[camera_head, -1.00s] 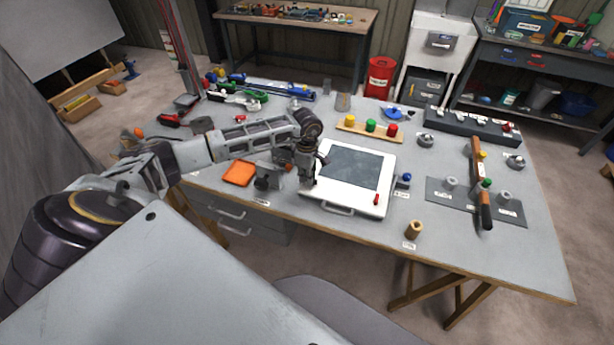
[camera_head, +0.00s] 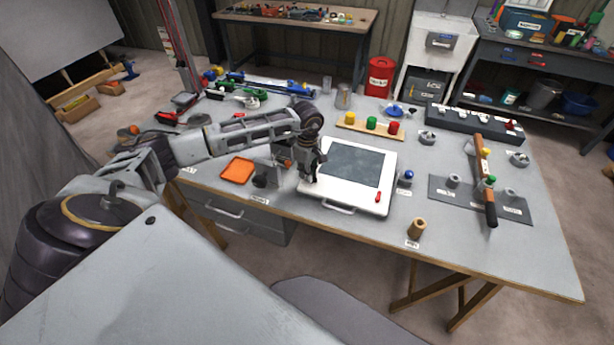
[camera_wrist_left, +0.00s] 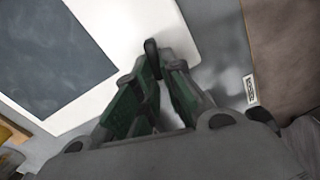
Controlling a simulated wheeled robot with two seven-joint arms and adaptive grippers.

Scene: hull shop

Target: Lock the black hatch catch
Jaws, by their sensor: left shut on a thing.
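The white hatch (camera_head: 334,197) with a dark window (camera_head: 355,163) lies on the bench, with a handle (camera_head: 337,210) on its front edge. A red catch (camera_head: 378,197) sits at its front right corner. My left gripper (camera_head: 308,178) points down at the hatch's left edge, near the front left corner, and largely hides the black catch there. In the left wrist view the fingers (camera_wrist_left: 158,62) close together around a small black piece, the black hatch catch (camera_wrist_left: 151,47), against the white hatch frame (camera_wrist_left: 115,30). Its exact turn is hard to tell. My right gripper is not seen.
An orange tray (camera_head: 237,171) lies left of the gripper. A board with coloured knobs (camera_head: 369,135) is behind.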

